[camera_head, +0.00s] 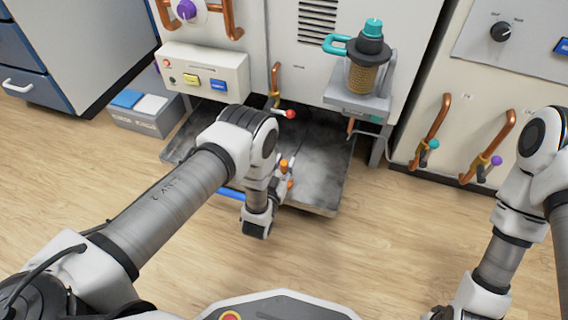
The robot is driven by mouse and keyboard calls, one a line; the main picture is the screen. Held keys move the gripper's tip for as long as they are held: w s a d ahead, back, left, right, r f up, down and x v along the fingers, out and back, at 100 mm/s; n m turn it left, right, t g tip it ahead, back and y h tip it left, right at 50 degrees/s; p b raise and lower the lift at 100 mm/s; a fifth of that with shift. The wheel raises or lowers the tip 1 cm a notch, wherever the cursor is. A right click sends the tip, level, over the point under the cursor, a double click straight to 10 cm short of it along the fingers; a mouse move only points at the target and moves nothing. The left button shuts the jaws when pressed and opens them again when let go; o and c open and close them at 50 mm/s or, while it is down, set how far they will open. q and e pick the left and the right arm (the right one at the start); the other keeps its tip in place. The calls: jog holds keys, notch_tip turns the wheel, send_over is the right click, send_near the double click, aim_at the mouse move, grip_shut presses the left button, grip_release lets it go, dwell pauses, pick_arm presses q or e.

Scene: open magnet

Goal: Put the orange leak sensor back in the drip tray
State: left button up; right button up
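The drip tray (320,165) is a wide, shallow grey metal tray with stained patches, on the floor under the machine. A small orange thing (284,163), likely the leak sensor, shows just right of my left wrist, over the tray's front part. The wrist partly hides it, so I cannot tell whether it touches the tray. My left gripper (257,228) points down at the tray's front edge. Its fingers are too hidden to tell open from shut or whether they hold anything. My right gripper (441,313) is barely visible at the bottom edge, far from the tray.
A grey box with blue and white items (140,110) stands left of the tray. A control box (202,72) and a teal-handled filter canister (364,65) hang above it. Copper pipes with valves (430,140) stand at right. The wooden floor in front is clear.

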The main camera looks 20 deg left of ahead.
pick_arm(q)
jog(key=shift+o, duration=0.4)
jog(key=shift+r, duration=0.15)
jog(key=shift+s+r+p, duration=0.15)
jog(key=shift+s+p, duration=0.05)
jog(key=shift+p, duration=0.15)
jog(key=s+p, duration=0.8)
jog(key=s, duration=0.3)
jog(key=shift+s+a, duration=0.2)
jog(key=shift+s, duration=0.1)
jog(key=shift+a, duration=0.1)
